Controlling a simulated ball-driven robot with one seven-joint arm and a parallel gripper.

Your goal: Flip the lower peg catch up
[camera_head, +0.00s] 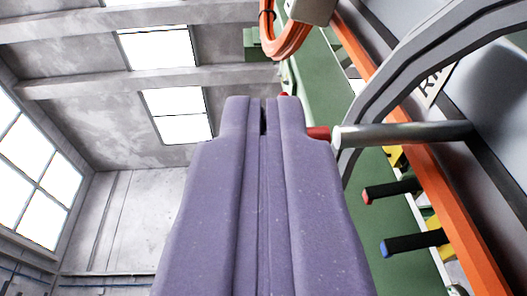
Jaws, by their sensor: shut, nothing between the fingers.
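A light grey metal peg (400,135) sticks out leftward from the grey panel at right of centre. A red piece (318,132) shows at its free end, right beside my gripper; this may be the catch. My purple gripper (264,108) fills the middle of the view, its two fingers together and nothing held. Its right finger is close to the red piece, and I cannot tell whether they touch. Another small bit of red (284,94) shows just behind the fingertips, mostly hidden. Which peg is the lower one is not clear from this view.
A grey curved ring part (400,80) arches past the peg. An orange hose loop (287,38) hangs at the top. Black handles with red (390,190) and blue (415,243) tips stick out below the peg. An orange rail (440,185) runs along the right. The left is open.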

